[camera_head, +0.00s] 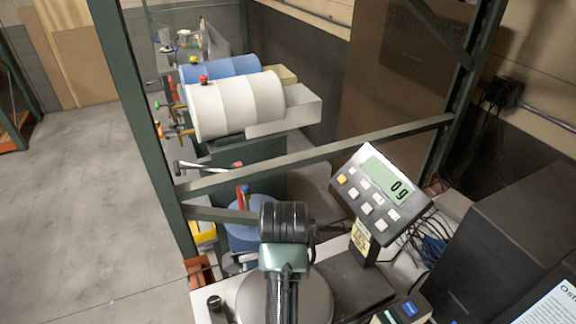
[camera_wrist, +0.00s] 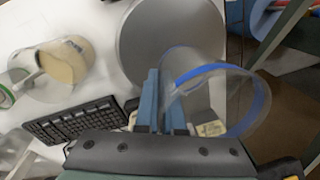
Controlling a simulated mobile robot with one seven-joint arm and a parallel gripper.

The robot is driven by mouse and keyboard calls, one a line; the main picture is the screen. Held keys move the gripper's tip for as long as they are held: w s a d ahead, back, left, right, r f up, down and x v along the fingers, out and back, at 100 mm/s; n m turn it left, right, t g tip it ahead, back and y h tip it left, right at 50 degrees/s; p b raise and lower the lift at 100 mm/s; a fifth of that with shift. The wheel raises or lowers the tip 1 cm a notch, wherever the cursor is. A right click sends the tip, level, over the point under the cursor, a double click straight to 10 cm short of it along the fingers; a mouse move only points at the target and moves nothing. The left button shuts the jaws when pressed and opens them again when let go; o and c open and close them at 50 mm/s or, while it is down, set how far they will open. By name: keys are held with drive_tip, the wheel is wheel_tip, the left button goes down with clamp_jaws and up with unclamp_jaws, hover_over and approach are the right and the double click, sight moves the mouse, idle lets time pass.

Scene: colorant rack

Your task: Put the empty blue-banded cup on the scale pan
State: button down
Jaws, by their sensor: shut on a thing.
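The clear cup with the blue band (camera_wrist: 262,98) is in my gripper (camera_wrist: 163,88) in the wrist view. The blue fingers are shut on the cup's wall at its left side. The cup looks empty and tilted in that view. The round grey scale pan (camera_wrist: 165,32) lies beyond the fingers, and the cup overlaps its lower right edge; I cannot tell the gap between them. In the head view the pan (camera_head: 318,296) is partly covered by my arm, which hides the cup and fingers. The scale display (camera_head: 385,183) reads 0 g.
In the wrist view, a clear cup with tan contents (camera_wrist: 68,62) and a green-banded container (camera_wrist: 6,97) stand left of the pan, near a black keyboard (camera_wrist: 75,119). In the head view, a green rack post (camera_head: 135,120) and crossbar (camera_head: 320,154) stand behind the scale; a dark box (camera_head: 515,235) is at right.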

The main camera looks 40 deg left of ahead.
wheel_tip(320, 180, down, 6)
drive_tip(key=b, duration=0.3)
drive_tip(key=shift+w+r+b, duration=0.1)
drive_tip(key=shift+r+b, duration=0.05)
drive_tip(key=shift+b, duration=0.2)
drive_tip(key=shift+f+p, duration=0.35)
drive_tip(key=shift+f, duration=0.85)
drive_tip(key=c, duration=1)
unclamp_jaws()
drive_tip(key=shift+f, duration=0.15)
drive_tip(key=shift+r, duration=0.45)
drive_tip(key=r+p, duration=0.5)
drive_tip(key=r, duration=0.2)
drive_tip(key=r+p, duration=0.3)
drive_tip(key=r, duration=0.1)
drive_tip(key=shift+s+d+r+p, duration=0.2)
drive_tip(key=shift+s+d+p, duration=0.15)
drive_tip(key=shift+d, duration=0.05)
drive_tip(key=shift+w, duration=0.1)
